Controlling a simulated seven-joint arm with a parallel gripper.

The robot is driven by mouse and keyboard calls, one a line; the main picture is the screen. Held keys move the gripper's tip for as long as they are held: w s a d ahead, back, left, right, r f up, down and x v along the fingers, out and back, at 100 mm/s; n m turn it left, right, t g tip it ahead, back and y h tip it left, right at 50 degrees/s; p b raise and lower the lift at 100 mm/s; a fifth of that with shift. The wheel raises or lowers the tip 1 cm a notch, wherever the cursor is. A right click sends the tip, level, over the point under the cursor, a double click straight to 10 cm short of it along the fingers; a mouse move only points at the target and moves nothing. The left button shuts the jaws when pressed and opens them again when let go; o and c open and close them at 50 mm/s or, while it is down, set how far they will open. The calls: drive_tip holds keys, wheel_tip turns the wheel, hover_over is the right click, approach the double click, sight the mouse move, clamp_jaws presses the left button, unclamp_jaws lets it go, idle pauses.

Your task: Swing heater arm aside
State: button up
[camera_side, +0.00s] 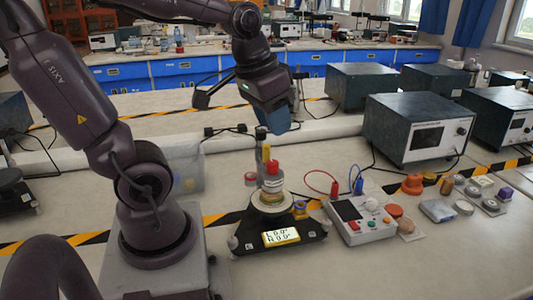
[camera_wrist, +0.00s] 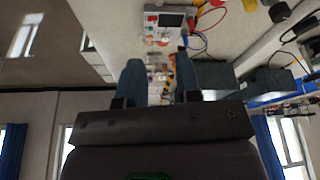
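A black-based apparatus (camera_side: 300,243) with a lit display stands on the bench, below my gripper. It carries a round pale plate (camera_side: 268,208) with a stacked cylinder on it, topped by a red cap (camera_side: 272,166). A grey upright post (camera_side: 261,137) with a yellow piece (camera_side: 266,152) rises behind the cap; I cannot tell for sure which part is the heater arm. My gripper (camera_side: 283,127) is above and just right of the post in the side view, apparently apart from it. In the wrist view my gripper's two fingers (camera_wrist: 158,66) are spread with nothing between them.
A control box (camera_side: 358,218) with red and blue leads stands right of the apparatus; it also shows in the wrist view (camera_wrist: 165,20). Dark instrument boxes (camera_side: 415,130) stand behind. An orange knob-like object (camera_side: 412,184) and several small items lie right. The front bench is clear.

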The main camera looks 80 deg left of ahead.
sight(266, 145)
drive_tip(key=w+a+f+n+g, duration=0.1)
drive_tip(key=w+a+g, duration=0.1)
drive_tip(key=a, duration=0.7)
drive_tip(key=w+a+f+n+g, duration=0.1)
drive_tip(key=a+f+n, duration=0.1)
drive_tip(key=a, duration=0.6)
drive_tip(key=shift+m+h, duration=0.3)
drive_tip(key=shift+h, duration=0.1)
wheel_tip(266, 145, down, 13)
drive_tip(key=shift+d+r, duration=0.1)
drive_tip(key=shift+r, duration=0.05)
clamp_jaws()
